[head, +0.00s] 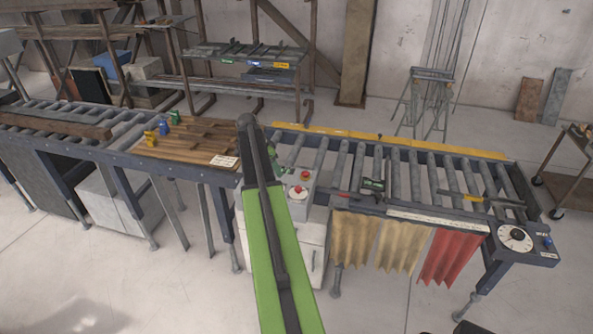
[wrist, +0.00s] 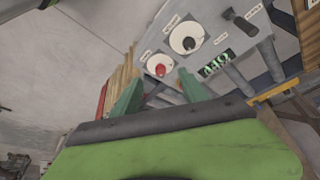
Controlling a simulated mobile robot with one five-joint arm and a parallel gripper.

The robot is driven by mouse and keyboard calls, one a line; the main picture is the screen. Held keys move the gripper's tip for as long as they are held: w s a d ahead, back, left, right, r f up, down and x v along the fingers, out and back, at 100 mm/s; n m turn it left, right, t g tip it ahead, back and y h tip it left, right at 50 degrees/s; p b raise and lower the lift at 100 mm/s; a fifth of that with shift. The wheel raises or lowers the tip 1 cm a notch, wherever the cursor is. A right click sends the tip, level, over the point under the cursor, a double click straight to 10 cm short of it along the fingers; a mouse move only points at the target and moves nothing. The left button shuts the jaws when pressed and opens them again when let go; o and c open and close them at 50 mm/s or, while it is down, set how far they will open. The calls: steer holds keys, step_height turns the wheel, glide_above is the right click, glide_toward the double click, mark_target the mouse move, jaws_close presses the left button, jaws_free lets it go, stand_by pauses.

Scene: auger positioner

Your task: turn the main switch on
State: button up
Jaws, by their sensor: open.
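In the wrist view a grey control panel (wrist: 215,28) faces me, tilted in the picture. It carries a red knob (wrist: 159,69) on a white disc, a dark knob (wrist: 188,43) on a larger white disc and a black lever (wrist: 241,20). The small labels are unreadable, so I cannot tell which is the main switch. My gripper (wrist: 159,78) is open and empty, its green fingers apart with the red knob showing between their tips; contact cannot be told. In the head view my arm partly hides a grey control box (head: 301,183) with red controls.
A roller conveyor (head: 350,160) with a yellow rail runs to the right, with yellow and red curtains (head: 450,258) below. A round white dial (head: 515,238) sits at its right end. A wooden board (head: 187,142) with small coloured items lies to the left.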

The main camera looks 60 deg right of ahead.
steer(key=s+d+r+m, duration=0.1)
steer(key=s+d+r, duration=0.1)
steer(key=d, duration=0.2)
steer(key=b, duration=1.6)
glide_toward(299, 187)
steer(key=x, duration=0.8)
steer(key=shift+s+f, duration=0.1)
steer(key=shift+f, duration=0.35)
steer(key=shift+r, duration=0.1)
steer(key=shift+c, duration=0.2)
